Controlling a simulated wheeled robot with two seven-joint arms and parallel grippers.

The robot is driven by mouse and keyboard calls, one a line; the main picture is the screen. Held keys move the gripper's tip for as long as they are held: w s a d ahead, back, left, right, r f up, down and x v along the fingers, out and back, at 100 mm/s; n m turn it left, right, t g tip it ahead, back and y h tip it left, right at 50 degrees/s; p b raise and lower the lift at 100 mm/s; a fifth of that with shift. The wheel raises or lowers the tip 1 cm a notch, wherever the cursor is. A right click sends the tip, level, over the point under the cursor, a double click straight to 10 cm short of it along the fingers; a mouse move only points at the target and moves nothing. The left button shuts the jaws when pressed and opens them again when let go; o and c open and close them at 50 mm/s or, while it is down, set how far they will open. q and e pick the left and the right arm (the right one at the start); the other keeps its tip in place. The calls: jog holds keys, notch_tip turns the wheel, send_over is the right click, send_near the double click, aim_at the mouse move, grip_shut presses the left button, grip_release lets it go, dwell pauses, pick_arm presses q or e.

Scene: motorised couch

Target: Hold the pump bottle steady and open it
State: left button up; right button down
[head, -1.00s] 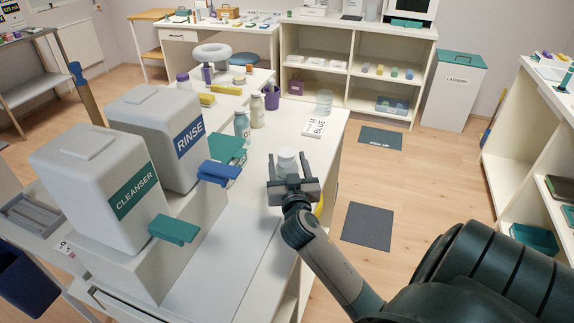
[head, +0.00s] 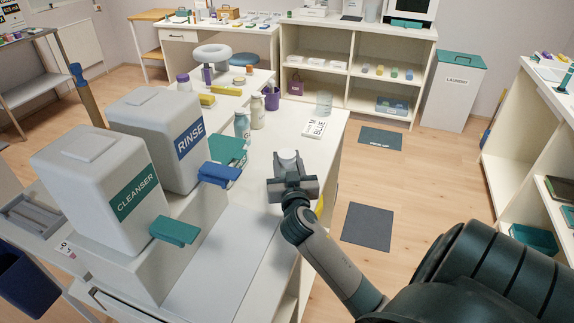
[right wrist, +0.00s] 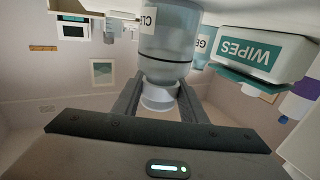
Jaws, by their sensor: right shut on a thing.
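The pump bottle (head: 287,157) stands on the white counter, and only its pale top shows in the head view, just beyond my right gripper (head: 292,182). In the right wrist view the bottle appears upside down, with a grey-blue body (right wrist: 170,32) bearing a partly cut-off label. Its white top end (right wrist: 158,97) is between the fingers of my right gripper (right wrist: 158,105), which is shut on it. No pump spout can be made out. My left gripper is not in view.
The CLEANSER (head: 100,190) and RINSE (head: 160,135) dispensers stand on the left. A teal-lidded wipes box (right wrist: 248,58), a teal-grey bottle (head: 242,124) and a cream bottle (head: 257,112) stand near the pump bottle.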

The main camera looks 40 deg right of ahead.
aim_at(287, 153)
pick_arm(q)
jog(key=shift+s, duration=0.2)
pick_arm(e)
jog(key=shift+r, duration=0.7)
notch_tip(287, 153, up, 2)
jog(key=shift+r, duration=0.25)
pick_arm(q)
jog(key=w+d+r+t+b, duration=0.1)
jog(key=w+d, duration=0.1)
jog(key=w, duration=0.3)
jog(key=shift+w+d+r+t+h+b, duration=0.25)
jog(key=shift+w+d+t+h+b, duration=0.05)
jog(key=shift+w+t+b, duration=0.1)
pick_arm(e)
jog(key=s+d+r, duration=0.7)
jog(key=d, duration=0.2)
jog(key=shift+s, duration=0.2)
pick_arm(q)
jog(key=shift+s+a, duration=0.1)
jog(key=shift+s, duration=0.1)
